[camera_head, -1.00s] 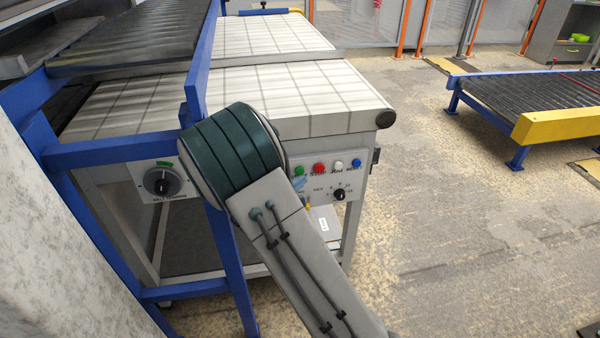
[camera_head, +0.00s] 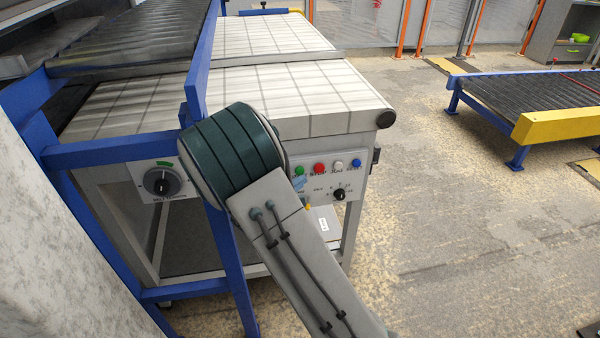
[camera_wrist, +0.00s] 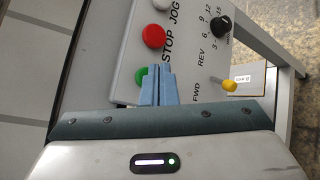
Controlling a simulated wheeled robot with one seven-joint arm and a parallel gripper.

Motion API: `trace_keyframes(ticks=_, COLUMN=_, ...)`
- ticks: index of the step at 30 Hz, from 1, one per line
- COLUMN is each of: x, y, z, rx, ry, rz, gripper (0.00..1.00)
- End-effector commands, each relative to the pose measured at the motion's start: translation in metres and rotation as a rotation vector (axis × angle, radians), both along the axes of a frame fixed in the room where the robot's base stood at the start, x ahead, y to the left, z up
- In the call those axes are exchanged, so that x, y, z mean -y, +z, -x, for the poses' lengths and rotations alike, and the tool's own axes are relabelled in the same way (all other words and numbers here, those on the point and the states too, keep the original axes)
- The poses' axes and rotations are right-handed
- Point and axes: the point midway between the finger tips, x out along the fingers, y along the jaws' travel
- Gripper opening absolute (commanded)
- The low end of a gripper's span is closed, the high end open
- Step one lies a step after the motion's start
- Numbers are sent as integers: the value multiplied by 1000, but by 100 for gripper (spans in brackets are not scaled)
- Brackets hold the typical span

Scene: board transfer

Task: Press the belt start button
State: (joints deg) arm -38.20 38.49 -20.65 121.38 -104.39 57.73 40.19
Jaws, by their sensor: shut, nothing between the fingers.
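The green button (camera_head: 299,171), labelled as start as far as I can read, sits at the left end of the white control panel (camera_head: 322,190) under the belt. In the wrist view the green button (camera_wrist: 141,77) shows partly behind my gripper's blue fingers. My gripper (camera_wrist: 158,70) is shut and empty, its tips over the right part of the green button. I cannot tell whether they touch it. In the head view only a bit of my gripper (camera_head: 298,183) shows just below the button, past my arm.
The red stop button (camera_wrist: 154,36) is close to the fingers, with the white jog button (camera_wrist: 162,4) beyond it. A black speed knob (camera_wrist: 221,27) and a yellow knob (camera_wrist: 230,86) lie to the right. A blue frame post (camera_head: 228,240) stands left of my arm.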

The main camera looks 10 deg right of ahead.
Motion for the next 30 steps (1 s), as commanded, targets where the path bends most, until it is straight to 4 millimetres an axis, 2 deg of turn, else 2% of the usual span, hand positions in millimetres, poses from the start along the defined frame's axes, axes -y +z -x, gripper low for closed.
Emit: trace_keyframes(ticks=30, x=0, y=0, z=-10, rx=0, ry=0, rz=0, gripper=0)
